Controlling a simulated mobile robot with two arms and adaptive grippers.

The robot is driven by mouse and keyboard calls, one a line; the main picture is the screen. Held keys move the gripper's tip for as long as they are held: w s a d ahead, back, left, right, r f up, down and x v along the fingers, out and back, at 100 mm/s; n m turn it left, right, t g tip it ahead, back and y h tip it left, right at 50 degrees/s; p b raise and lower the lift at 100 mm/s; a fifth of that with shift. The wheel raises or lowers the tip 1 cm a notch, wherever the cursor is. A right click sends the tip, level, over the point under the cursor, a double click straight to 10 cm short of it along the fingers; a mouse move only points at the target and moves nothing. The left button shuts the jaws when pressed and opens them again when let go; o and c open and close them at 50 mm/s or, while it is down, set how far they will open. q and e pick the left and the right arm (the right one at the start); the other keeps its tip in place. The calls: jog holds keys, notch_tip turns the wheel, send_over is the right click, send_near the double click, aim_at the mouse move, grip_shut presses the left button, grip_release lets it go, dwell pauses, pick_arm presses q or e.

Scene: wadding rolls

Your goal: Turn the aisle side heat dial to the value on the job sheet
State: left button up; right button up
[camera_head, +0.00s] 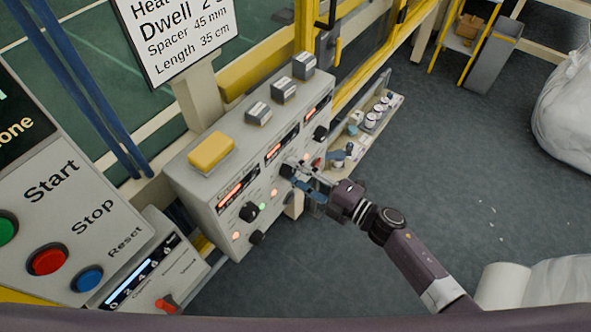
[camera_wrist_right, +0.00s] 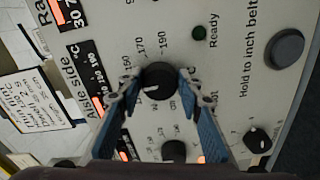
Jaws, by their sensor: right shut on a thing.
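The aisle side heat dial (camera_wrist_right: 158,80) is a round black knob with a white pointer mark, in the middle of the right wrist view. Numbers around it include 160, 170 and 190. The mark points roughly left in that picture; its exact value is hard to read. My right gripper (camera_wrist_right: 156,86) has its blue fingers closed on both sides of the dial. In the head view my right gripper (camera_head: 303,182) is at the panel front and covers most of the dial. The job sheet (camera_head: 182,40) hangs at the top; its heat line is cut off. My left gripper is not in view.
The grey control box (camera_head: 188,195) carries other black knobs (camera_head: 249,211), lit displays and a yellow button (camera_head: 211,150) on top. A console with Start, Stop and Reset buttons (camera_head: 48,261) stands at left. A shelf with small jars (camera_head: 372,120) lies behind my gripper. Open floor is at right.

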dwell(0.3)
jog(key=o, duration=1.2)
jog(key=shift+c, duration=0.2)
jog(key=v, duration=1.2)
jog(key=shift+w, duration=0.1)
